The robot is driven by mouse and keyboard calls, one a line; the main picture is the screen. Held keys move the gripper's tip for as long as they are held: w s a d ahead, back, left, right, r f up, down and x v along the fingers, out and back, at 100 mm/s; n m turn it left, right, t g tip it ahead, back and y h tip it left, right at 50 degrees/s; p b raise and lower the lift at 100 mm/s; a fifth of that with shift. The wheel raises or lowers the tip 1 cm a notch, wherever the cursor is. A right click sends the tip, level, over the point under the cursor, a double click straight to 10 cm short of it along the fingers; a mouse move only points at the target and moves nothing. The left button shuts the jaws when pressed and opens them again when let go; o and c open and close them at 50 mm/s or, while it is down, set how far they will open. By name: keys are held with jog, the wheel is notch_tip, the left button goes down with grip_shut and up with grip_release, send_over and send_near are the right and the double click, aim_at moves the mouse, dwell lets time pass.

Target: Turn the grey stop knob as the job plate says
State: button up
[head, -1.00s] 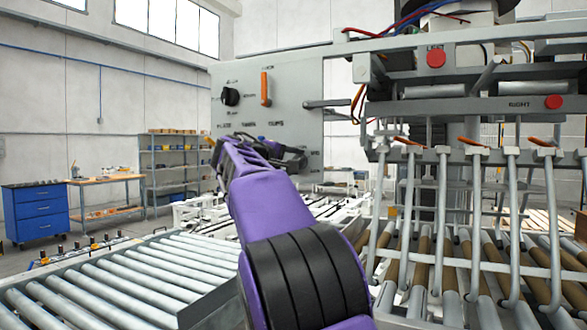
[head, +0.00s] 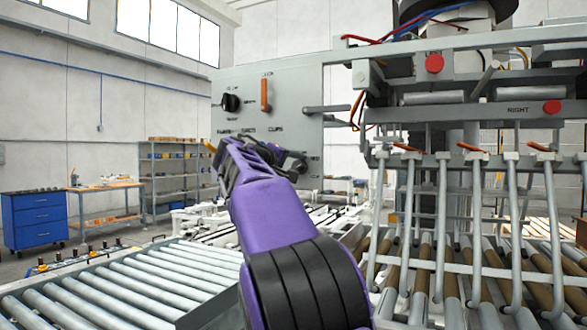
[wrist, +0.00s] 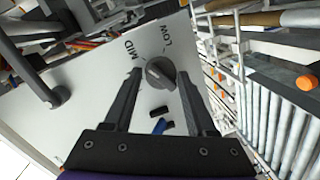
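In the wrist view the grey knob (wrist: 160,72) sits on a pale panel, with MID printed to its upper left and LOW to its upper right. My gripper (wrist: 159,74) is open, with one finger on each side of the knob. A narrow gap seems to show at each side; contact is hard to judge. I cannot tell which mark the knob points to. In the head view my gripper is at the lower part of the grey panel (head: 290,88), and my arm hides the grey knob. I cannot make out a job plate's text.
A black knob (head: 230,102) and an upright orange lever (head: 265,95) are on the upper panel. Red buttons (head: 434,63) and metal bars stand to the right. A roller conveyor (head: 150,275) lies at lower left. In the wrist view a black handle (wrist: 35,70) juts out at left.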

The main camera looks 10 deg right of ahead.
jog(key=o, duration=0.3)
jog(key=shift+s+a, duration=0.25)
jog(key=b+v, duration=0.1)
jog(key=v, duration=1.5)
jog(key=shift+s+a+b, duration=0.15)
jog(key=shift+s+b, duration=0.2)
jog(key=shift+r, duration=0.15)
